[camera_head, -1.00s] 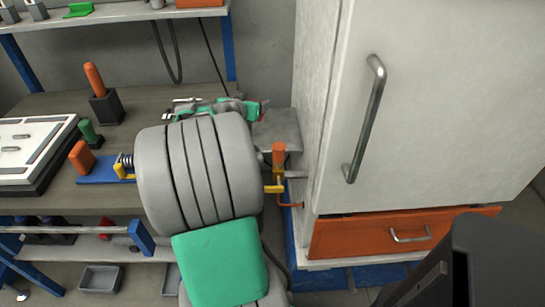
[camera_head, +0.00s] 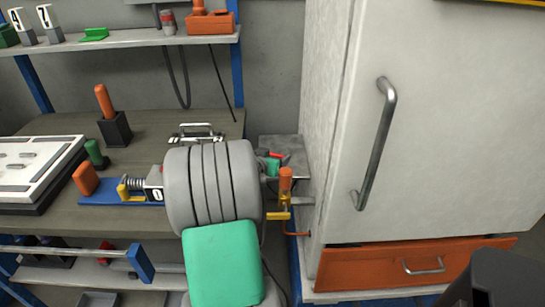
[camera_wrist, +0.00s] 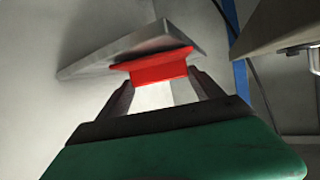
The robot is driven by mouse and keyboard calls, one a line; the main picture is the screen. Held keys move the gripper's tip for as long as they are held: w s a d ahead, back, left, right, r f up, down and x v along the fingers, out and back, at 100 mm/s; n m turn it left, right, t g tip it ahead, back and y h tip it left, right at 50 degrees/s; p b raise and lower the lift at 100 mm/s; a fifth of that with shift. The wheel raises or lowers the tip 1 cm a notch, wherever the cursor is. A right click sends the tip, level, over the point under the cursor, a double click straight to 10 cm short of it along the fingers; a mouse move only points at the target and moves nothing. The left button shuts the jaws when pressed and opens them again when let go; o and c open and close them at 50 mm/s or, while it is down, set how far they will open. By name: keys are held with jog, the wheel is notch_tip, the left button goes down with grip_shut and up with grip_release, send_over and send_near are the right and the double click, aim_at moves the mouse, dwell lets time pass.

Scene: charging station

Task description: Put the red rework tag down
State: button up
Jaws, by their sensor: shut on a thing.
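The red rework tag (camera_wrist: 158,68) is between the two dark fingers of my gripper (camera_wrist: 160,84) in the wrist view. My gripper is shut on it. Beyond the tag is a grey metal plate (camera_wrist: 120,52), seen at a slant; I cannot tell whether the tag touches it. In the head view the tag is a small red patch (camera_head: 276,154) over the grey plate (camera_head: 296,144), beside the white cabinet. My gripper (camera_head: 272,160) is mostly hidden there behind my arm's grey and green links.
The white cabinet (camera_head: 440,110) with its long handle stands close on the right, an orange drawer (camera_head: 410,265) below. An orange-topped lever (camera_head: 285,180) stands just in front of the plate. The workbench (camera_head: 150,140) on the left holds a white panel, an orange-handled tool and a spring fixture.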

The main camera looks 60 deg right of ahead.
jog(key=shift+f, duration=0.2)
jog(key=o, duration=1.5)
jog(key=shift+r, duration=0.1)
jog(key=shift+c, duration=0.2)
jog(key=shift+r, duration=0.2)
jog(key=v, duration=1.2)
jog(key=shift+p, duration=0.4)
